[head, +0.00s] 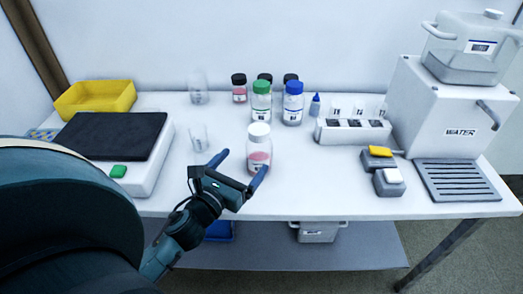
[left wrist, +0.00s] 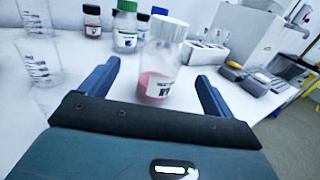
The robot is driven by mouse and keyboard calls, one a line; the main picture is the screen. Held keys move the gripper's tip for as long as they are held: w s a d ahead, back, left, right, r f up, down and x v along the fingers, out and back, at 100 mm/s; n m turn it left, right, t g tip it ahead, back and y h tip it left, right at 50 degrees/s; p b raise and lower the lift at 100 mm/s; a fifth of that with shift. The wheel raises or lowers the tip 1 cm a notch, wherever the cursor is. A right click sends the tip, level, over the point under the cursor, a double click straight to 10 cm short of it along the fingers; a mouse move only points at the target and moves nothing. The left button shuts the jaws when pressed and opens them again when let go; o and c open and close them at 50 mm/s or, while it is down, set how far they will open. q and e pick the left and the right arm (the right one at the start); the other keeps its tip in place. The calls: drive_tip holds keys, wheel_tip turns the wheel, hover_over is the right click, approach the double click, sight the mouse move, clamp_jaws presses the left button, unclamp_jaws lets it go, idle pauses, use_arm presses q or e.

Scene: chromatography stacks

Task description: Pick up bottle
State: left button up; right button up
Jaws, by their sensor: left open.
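A clear bottle (head: 259,156) with a white cap, a white label and pink contents stands upright near the front edge of the white table. My left gripper (head: 240,163) is open at the bottle, with one finger on each side of it in the head view. In the left wrist view the bottle (left wrist: 160,62) stands just beyond and between the open fingers (left wrist: 158,80). I cannot tell whether either finger touches it. My right gripper is not in view.
Behind stand a green-capped bottle (head: 261,102), a blue-capped bottle (head: 293,103) and dark-capped bottles (head: 239,88). A glass beaker (head: 199,138) stands left of the bottle. A vial rack (head: 352,132) and water dispenser (head: 440,110) are at right, a black-topped device (head: 112,135) at left.

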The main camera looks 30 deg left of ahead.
sight(263, 141)
use_arm(q)
drive_tip(key=w, duration=1)
drive_tip(key=shift+p, duration=0.4)
drive_tip(key=shift+c, duration=0.6)
drive_tip(key=c, duration=1.1)
